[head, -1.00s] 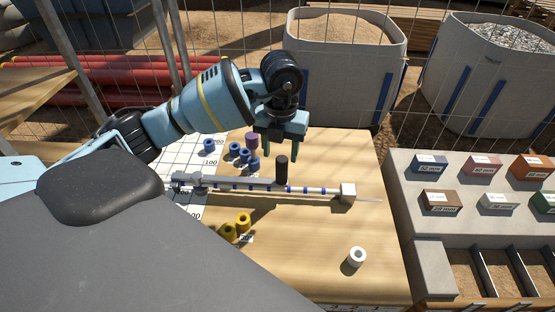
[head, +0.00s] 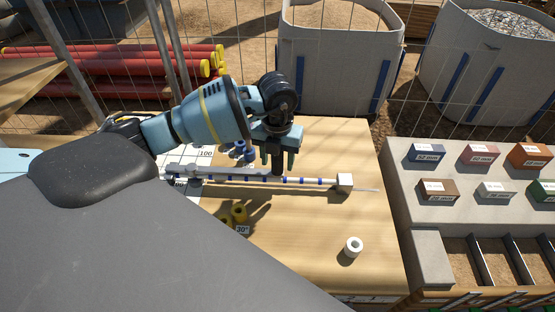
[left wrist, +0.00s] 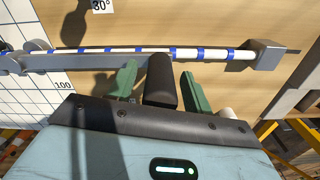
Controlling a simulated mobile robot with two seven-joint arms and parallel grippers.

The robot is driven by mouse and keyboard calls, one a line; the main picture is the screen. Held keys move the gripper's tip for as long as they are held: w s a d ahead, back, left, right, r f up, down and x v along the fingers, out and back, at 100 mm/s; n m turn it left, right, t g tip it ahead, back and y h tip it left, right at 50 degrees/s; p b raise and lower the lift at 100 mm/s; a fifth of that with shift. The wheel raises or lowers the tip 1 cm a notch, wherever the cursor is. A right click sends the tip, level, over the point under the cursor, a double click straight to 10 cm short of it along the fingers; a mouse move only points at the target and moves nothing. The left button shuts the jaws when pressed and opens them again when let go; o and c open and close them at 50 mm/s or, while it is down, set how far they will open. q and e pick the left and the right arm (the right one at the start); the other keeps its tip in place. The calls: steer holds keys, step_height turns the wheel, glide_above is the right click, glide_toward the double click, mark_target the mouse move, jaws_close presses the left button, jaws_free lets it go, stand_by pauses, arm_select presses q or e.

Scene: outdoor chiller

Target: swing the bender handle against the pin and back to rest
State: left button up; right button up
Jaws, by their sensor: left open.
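The bender (head: 225,178) lies across the wooden table with a long grey handle bar. A rod with blue bands (head: 318,181) runs along it to a grey block (head: 345,182) at the right. A black upright grip (left wrist: 161,82) stands at the handle's end. My left gripper (head: 278,165) is over the grip with its fingers pointing down. In the left wrist view the green fingers (left wrist: 157,88) are open, one on each side of the black grip, with gaps visible. In the head view the fingers partly hide the grip. My right gripper is not in view.
A white ring (head: 353,247) sits front right. Coloured labelled blocks (head: 479,155) stand on a grey step at right.

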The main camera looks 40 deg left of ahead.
arm_select(q)
steer(key=shift+f, duration=0.4)
steer(key=shift+c, duration=0.4)
jaws_close()
